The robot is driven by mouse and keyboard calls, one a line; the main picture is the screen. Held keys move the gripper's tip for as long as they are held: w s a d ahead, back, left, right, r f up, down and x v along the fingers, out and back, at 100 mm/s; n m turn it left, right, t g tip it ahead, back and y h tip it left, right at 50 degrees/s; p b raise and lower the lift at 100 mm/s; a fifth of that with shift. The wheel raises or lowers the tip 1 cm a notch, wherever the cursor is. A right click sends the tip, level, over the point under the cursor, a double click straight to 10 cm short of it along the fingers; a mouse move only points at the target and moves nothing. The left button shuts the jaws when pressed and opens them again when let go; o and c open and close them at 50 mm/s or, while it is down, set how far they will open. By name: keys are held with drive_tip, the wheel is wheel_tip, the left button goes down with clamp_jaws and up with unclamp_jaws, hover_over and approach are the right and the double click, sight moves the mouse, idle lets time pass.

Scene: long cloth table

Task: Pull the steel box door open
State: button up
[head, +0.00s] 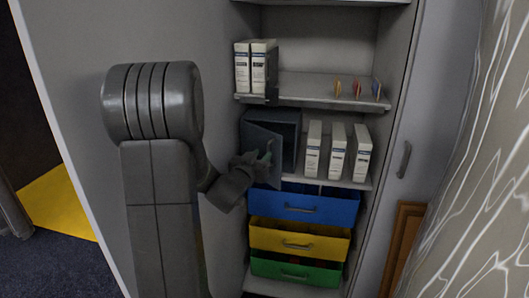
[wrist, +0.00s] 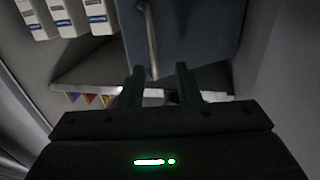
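The steel box (head: 289,120) is dark grey-blue and stands on the middle shelf of the cabinet. Its door (head: 262,142) appears swung partly outward, at an angle to the box front. In the wrist view the door (wrist: 190,30) fills the upper middle, with a grey bar handle (wrist: 150,40) on it. My gripper (head: 265,158) is at the door's front in the head view. In the wrist view its two fingers (wrist: 160,75) are apart, and the handle's lower end lies between or just beyond their tips. I cannot tell whether they touch it.
White binders (head: 338,150) stand right of the box; more binders (head: 256,67) and small coloured flags (head: 357,88) are on the shelf above. Blue (head: 303,207), yellow (head: 299,240) and green (head: 296,270) drawers are below. A cabinet door (head: 425,130) stands at the right.

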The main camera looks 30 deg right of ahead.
drive_tip(key=v, duration=0.9)
drive_tip(key=shift+a, duration=0.3)
